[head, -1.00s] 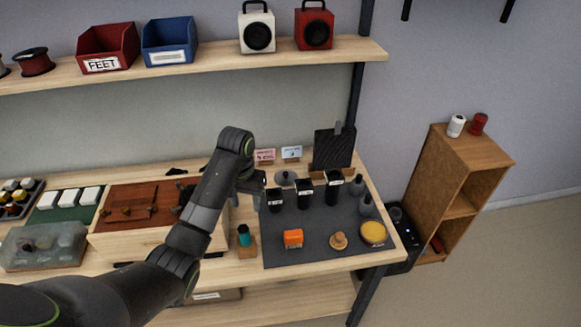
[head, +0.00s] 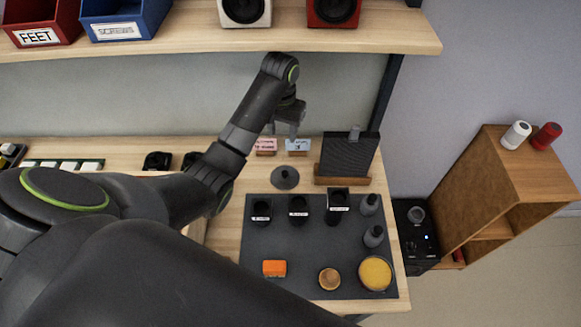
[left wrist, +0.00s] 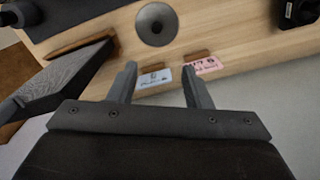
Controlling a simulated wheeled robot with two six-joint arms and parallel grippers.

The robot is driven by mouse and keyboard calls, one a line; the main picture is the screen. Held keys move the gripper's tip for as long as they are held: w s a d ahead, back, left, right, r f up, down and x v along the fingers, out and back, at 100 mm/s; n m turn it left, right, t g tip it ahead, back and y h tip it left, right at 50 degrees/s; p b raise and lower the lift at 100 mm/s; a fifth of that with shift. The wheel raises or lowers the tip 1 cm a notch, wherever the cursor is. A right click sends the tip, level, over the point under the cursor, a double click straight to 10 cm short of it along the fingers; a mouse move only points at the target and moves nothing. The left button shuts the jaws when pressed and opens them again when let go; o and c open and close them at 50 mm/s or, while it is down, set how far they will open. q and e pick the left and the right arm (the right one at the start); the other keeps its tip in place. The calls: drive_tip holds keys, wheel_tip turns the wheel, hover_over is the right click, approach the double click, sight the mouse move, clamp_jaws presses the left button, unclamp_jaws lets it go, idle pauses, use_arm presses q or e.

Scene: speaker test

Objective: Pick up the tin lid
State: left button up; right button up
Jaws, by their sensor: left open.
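A grey round lid-like piece with a small knob (head: 285,178), which I take for the tin lid, lies on the wooden bench (head: 230,154) behind the dark mat. In the left wrist view the lid (left wrist: 155,24) lies beyond the fingertips, apart from them. My left gripper (head: 291,132) is open and empty, raised near the two small cards behind the lid. In the left wrist view its spread fingers (left wrist: 158,70) have the cards in sight between them. A round yellow-topped tin (head: 375,273) sits on the mat's front right corner. My right gripper is not seen.
Pink (head: 266,145) and blue (head: 298,145) cards stand behind the lid. A dark ribbed panel (head: 348,157) stands to its right. Black cups (head: 298,207), grey bottles (head: 373,236) and an orange block (head: 274,268) stand on the mat (head: 305,243). A shelf (head: 390,40) runs above.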

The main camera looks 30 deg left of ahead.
use_arm(q)
drive_tip(key=b, duration=0.6)
hover_over(285, 172)
wheel_tip(285, 172, down, 8)
drive_tip(key=f, duration=0.2)
drive_tip(key=f+p, duration=0.1)
drive_tip(key=shift+w+a+f, duration=0.1)
drive_tip(key=shift+a+f, duration=0.05)
drive_tip(key=shift+a, duration=0.15)
drive_tip(key=f, duration=0.3)
drive_tip(key=f+p, duration=0.1)
drive_tip(key=shift+s+d+f, duration=0.2)
drive_tip(key=shift+d, duration=0.15)
drive_tip(key=shift+f, duration=0.7)
drive_tip(key=shift+c, duration=0.3)
clamp_jaws()
